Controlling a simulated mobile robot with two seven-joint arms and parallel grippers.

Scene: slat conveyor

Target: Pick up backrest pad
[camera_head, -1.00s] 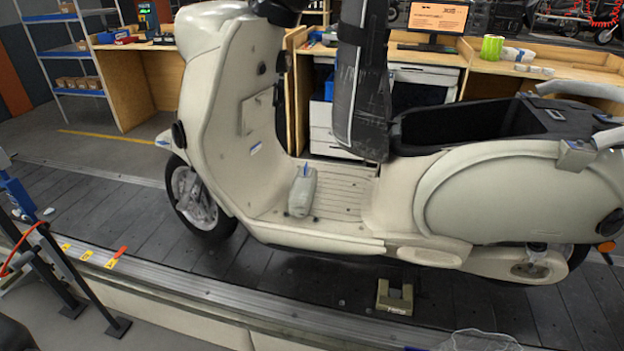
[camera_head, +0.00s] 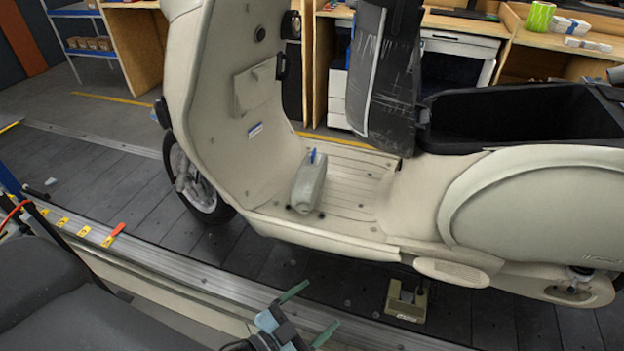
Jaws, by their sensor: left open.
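I cannot pick out a backrest pad with certainty in the head view. My left gripper (camera_head: 311,312) shows at the bottom edge, with its two green fingertips apart and nothing between them. It is in front of the conveyor's near rail, on the near side of a cream scooter (camera_head: 223,120). A dark upright panel (camera_head: 392,80), seemingly the raised seat, stands above the scooter's open storage well. A grey-green bottle (camera_head: 308,185) with a blue cap lies on the footboard. My right gripper is not in view.
The scooter stands on the dark slat conveyor (camera_head: 100,185) with a metal near rail (camera_head: 175,262). A small beige block (camera_head: 407,302) sits under it. Yellow and red tags (camera_head: 113,235) lie on the rail. Wooden benches (camera_head: 135,45) and a blue-shelved rack stand behind.

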